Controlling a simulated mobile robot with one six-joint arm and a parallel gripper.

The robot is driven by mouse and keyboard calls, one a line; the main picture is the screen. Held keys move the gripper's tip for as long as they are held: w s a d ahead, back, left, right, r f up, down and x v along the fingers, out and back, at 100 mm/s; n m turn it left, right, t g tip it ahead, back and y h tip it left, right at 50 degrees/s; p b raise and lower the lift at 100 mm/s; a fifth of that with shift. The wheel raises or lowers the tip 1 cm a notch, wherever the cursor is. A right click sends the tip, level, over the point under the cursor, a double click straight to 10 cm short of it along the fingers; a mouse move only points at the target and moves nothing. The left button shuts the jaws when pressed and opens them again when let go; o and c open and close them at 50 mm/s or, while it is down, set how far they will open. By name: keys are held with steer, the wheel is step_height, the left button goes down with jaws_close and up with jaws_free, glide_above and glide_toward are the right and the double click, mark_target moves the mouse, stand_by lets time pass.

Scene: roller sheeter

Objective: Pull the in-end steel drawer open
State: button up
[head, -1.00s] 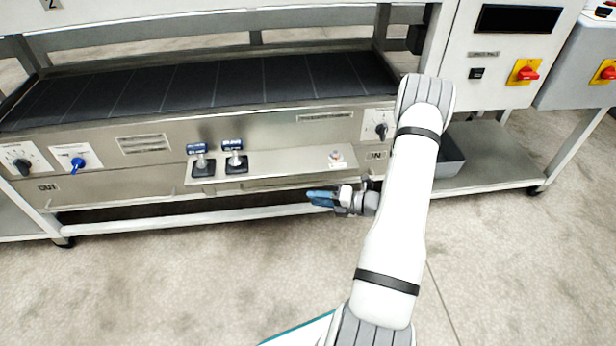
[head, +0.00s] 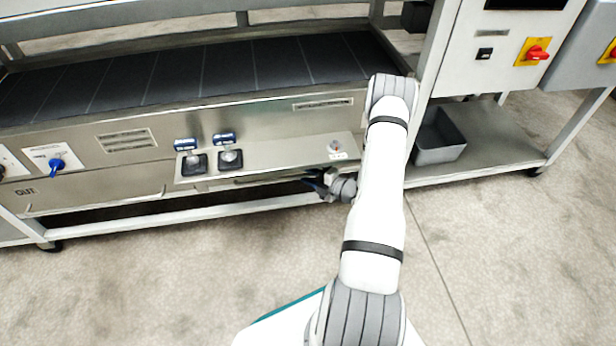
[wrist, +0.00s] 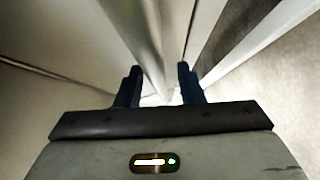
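The in-end steel drawer (head: 262,180) is the low steel front under the control ledge, with a long, thin handle edge along it. It looks shut. Its right part and the IN label are hidden behind my arm. My gripper (head: 309,181) is at the right part of that handle edge, pointing left along the front. In the wrist view my gripper (wrist: 159,72) has its two dark fingers apart. A pale steel strip runs away between and beyond them. I cannot tell whether the fingers touch the handle.
The control ledge (head: 275,155) with two joysticks (head: 230,158) and a button (head: 335,146) is just above my gripper. A white frame rail (head: 190,212) runs below. A grey bin (head: 438,140) sits on the right shelf. The floor in front is clear.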

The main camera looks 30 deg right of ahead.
steer(key=shift+w+a, duration=0.1)
steer(key=shift+w, duration=0.1)
jaws_close()
stand_by(0.3)
